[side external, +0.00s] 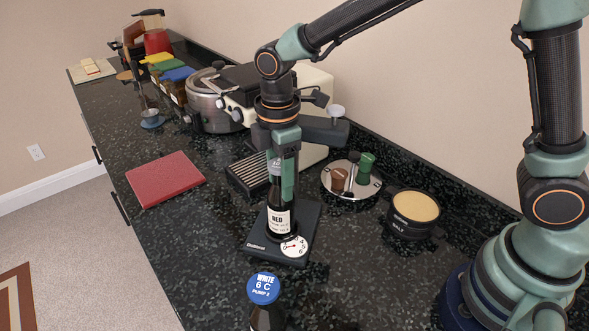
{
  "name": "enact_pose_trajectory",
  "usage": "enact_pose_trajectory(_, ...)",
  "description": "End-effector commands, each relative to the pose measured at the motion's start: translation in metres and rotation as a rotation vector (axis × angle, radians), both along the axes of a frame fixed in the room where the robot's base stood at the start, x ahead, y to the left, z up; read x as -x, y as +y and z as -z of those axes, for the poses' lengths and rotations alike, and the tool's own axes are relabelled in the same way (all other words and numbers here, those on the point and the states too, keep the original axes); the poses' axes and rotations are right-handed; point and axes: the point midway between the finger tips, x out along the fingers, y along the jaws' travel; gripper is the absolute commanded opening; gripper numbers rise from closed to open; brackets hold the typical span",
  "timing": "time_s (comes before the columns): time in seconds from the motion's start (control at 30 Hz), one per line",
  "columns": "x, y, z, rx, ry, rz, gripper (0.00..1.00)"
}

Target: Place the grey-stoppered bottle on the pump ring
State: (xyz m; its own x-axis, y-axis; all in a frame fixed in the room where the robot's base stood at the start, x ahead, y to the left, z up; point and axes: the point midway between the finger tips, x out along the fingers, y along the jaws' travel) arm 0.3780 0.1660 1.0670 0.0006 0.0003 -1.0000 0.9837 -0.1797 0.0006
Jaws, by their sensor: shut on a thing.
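The grey-stoppered bottle (279,219) is dark with a white label reading RED, and it is upright. My gripper (282,182) points down and is shut on its neck, just below the grey stopper. The bottle's base is over a flat black unit (261,246) with a white dial (294,246) at its front right corner. I cannot tell whether the bottle rests on this unit or hangs just above it. No separate pump ring is clearly visible; the bottle covers the middle of the unit.
A second dark bottle with a blue top (263,287), marked WHITE 6 C PUMP 2, stands in front. A round tray (338,190) with stoppers and a round tin (414,213) are to the right. An espresso machine (310,84) is behind. A red mat (165,179) lies left.

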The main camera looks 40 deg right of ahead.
Motion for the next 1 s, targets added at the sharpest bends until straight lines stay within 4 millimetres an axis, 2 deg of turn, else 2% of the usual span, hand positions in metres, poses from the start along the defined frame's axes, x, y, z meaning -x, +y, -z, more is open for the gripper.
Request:
enact_pose_trajectory(0.33,-0.001,0.000,0.002,-0.001,-0.002,0.000,0.00)
enact_pose_trajectory(0.37,0.000,0.000,0.003,-0.001,-0.001,0.000,0.60)
enact_pose_trajectory(0.4,0.000,0.000,0.002,-0.001,-0.001,0.000,0.75)
enact_pose_trajectory(0.43,0.000,0.000,0.002,-0.001,-0.001,0.000,0.82)
enact_pose_trajectory(0.77,0.000,0.000,0.001,-0.001,-0.001,0.000,0.82)
enact_pose_trajectory(0.87,-0.001,0.000,-0.006,-0.002,-0.002,0.000,0.82)
enact_pose_trajectory(1.0,-0.001,0.000,-0.028,-0.003,-0.006,0.000,0.82)
